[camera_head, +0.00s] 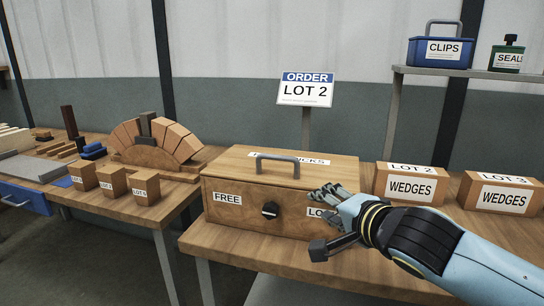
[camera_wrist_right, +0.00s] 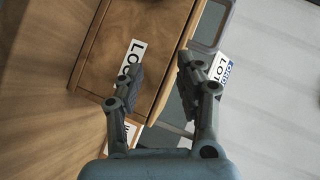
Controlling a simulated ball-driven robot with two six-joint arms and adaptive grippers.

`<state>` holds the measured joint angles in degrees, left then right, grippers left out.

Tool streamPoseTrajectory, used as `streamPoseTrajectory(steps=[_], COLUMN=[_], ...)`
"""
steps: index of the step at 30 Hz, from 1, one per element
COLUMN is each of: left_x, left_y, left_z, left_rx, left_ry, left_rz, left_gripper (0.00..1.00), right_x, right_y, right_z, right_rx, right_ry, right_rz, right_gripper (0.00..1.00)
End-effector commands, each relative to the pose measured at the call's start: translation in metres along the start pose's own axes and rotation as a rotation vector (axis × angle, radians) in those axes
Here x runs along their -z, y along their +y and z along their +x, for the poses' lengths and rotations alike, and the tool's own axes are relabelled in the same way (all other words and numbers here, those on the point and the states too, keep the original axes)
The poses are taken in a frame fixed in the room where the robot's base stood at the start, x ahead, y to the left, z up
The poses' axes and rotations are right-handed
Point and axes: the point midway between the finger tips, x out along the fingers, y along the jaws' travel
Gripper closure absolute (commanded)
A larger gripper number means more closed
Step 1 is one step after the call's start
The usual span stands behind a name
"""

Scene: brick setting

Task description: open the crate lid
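The wooden crate (camera_head: 235,212) stands on the bench in the middle of the head view, with its lid (camera_head: 228,165) down. A grey handle (camera_head: 278,157) is on top of the lid; a grey bar, seemingly this handle (camera_wrist_right: 210,30), shows in the right wrist view. A dark knob (camera_head: 270,210) sits on the front between a FREE label (camera_head: 227,198) and a partly hidden label starting "LO" (camera_head: 320,213). My right gripper (camera_head: 320,222) is open and empty at the crate's right front corner, right of the knob. Its spread fingers (camera_wrist_right: 160,68) show in the wrist view. My left gripper is out of view.
Two WEDGES boxes, LOT 2 (camera_head: 405,182) and LOT 3 (camera_head: 500,192), stand right of the crate. An order sign (camera_head: 305,90) reading LOT 2 rises behind it. A brick arch (camera_head: 150,152) and small blocks (camera_head: 112,180) stand on the left bench (camera_head: 130,210).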

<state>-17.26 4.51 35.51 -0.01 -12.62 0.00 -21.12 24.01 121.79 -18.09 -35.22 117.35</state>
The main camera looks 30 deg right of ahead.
Motion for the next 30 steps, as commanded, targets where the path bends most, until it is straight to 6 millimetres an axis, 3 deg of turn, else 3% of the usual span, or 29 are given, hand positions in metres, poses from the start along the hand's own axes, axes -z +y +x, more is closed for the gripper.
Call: streamPoseTrajectory(steps=[3,7,14,24,30], left_x=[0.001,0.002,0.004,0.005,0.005], left_y=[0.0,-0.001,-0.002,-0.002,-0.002], left_z=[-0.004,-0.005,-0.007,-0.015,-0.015], left_rx=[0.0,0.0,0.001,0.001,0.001], left_ry=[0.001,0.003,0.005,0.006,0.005], left_rz=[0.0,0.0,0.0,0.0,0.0], left_gripper=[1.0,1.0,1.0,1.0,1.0], right_x=[0.005,0.006,0.005,0.001,-0.001], right_y=[-0.039,-0.062,-0.074,-0.089,-0.093], right_z=[0.003,0.004,0.019,0.083,0.104], right_rx=[0.124,0.195,0.216,0.216,0.215], right_ry=[-0.038,-0.085,-0.103,-0.103,-0.104], right_rz=[0.2,0.341,0.398,0.397,0.394], right_gripper=[0.64,0.64,0.64,0.64,0.64])
